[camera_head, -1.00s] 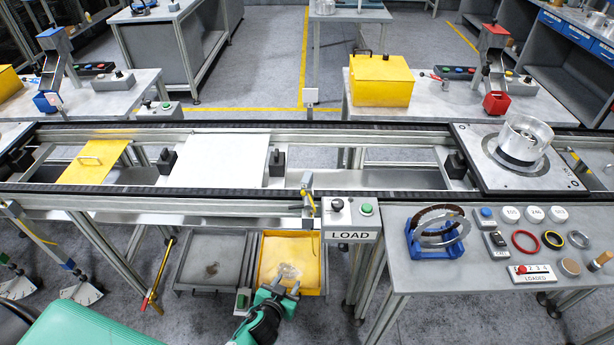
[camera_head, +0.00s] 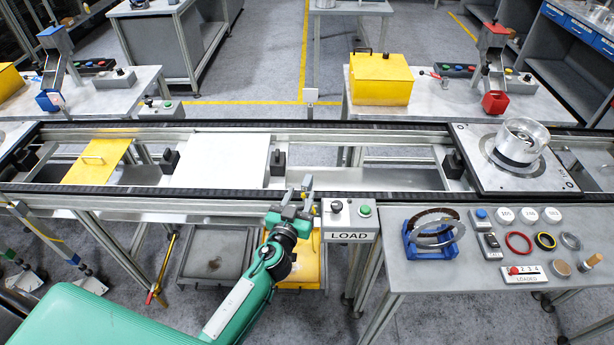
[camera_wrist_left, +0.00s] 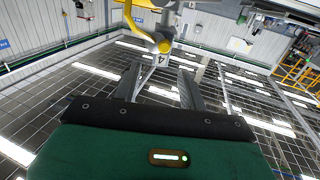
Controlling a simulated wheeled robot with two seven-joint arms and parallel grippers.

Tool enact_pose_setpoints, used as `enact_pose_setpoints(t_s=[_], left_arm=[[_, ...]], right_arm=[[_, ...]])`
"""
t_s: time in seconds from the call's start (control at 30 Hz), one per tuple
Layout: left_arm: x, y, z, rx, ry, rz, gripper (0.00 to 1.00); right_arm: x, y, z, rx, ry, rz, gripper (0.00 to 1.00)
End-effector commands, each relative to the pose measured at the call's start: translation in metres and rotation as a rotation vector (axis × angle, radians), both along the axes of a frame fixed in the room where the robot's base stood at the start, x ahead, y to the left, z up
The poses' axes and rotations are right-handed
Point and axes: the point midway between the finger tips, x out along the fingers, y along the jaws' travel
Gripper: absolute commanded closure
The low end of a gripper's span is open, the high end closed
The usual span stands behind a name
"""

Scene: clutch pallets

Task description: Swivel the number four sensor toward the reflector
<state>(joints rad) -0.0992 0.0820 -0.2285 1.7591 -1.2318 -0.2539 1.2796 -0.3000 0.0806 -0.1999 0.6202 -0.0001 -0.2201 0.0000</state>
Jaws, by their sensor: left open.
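The number four sensor shows in the left wrist view as a grey bracket with a yellow body and round yellow end (camera_wrist_left: 164,45), marked with a 4. It sits just beyond and between my left fingertips. In the head view my left gripper (camera_head: 298,194) is at the conveyor's front rail, left of the LOAD box, and largely hides the sensor. The left fingers (camera_wrist_left: 160,78) are apart, with nothing clearly held. A small white plate (camera_head: 312,96) on a post stands across the conveyor; I cannot tell whether it is the reflector. My right gripper is not in view.
The LOAD button box (camera_head: 350,220) is close on the right of my left gripper. The conveyor (camera_head: 380,196) runs across the view. A yellow tray (camera_head: 312,262) is below my arm.

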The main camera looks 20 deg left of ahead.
Motion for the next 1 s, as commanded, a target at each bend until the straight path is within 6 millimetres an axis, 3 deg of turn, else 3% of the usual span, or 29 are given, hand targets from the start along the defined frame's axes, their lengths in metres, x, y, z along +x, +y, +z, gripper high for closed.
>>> enact_pose_setpoints(t_s=[0.2,0.4,0.83,0.87,1.0], left_arm=[[0.038,0.000,0.003,0.001,-0.001,-0.001,0.58],[0.060,0.000,0.001,0.001,0.000,-0.001,0.58],[0.069,0.000,0.000,0.000,0.001,-0.001,0.58],[0.069,0.000,0.000,0.000,0.001,-0.001,0.60],[0.069,0.000,0.000,0.000,0.001,0.000,0.88]], right_arm=[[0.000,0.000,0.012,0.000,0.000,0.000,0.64],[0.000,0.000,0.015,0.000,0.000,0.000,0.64],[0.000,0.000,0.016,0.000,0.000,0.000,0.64],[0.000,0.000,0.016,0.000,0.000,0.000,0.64],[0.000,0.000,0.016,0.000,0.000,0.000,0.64]])
